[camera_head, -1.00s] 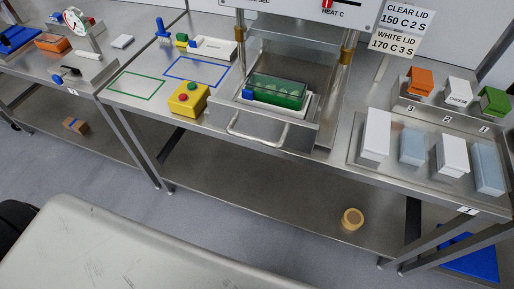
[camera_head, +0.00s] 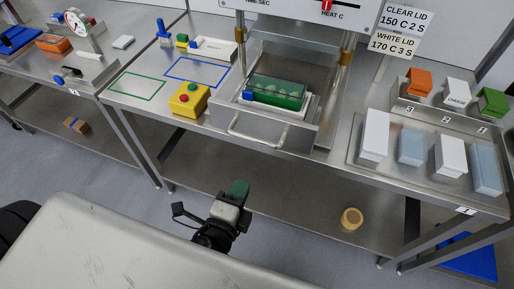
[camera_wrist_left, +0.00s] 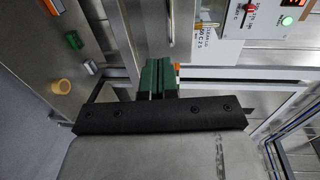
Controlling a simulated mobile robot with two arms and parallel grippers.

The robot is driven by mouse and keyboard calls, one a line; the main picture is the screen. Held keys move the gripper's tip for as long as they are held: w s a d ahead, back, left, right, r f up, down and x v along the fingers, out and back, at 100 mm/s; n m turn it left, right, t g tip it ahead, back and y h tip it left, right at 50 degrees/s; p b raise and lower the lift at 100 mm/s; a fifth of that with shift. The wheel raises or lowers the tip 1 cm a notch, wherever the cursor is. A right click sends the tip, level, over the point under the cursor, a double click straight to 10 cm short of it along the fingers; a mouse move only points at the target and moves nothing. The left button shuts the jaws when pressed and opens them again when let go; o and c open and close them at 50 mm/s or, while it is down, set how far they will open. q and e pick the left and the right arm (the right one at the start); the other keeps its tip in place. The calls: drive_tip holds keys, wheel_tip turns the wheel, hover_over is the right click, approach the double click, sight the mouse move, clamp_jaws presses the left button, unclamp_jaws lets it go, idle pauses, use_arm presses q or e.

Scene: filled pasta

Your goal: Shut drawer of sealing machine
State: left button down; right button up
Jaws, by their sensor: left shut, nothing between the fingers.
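The sealing machine (camera_head: 300,13) stands on the steel table in the head view. Its drawer (camera_head: 318,132) is pulled out toward me, with a bar handle (camera_head: 257,142) on its front. A green tray (camera_head: 276,91) with filled pasta sits in the drawer, with a small blue piece at its left end. My left gripper (camera_head: 238,188) is below and in front of the handle, apart from it. Its green fingers are shut and empty. My right gripper is not in view.
A yellow button box (camera_head: 189,99) stands left of the drawer. White and pale blue boxes stand on a tray (camera_head: 372,160) at the right. A tan roll (camera_head: 351,218) is on the lower shelf (camera_head: 290,205). The space before the handle is clear.

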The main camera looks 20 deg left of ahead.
use_arm(q)
drive_tip(key=w+p, duration=0.4)
drive_tip(key=w, duration=0.7)
drive_tip(key=shift+d, duration=0.15)
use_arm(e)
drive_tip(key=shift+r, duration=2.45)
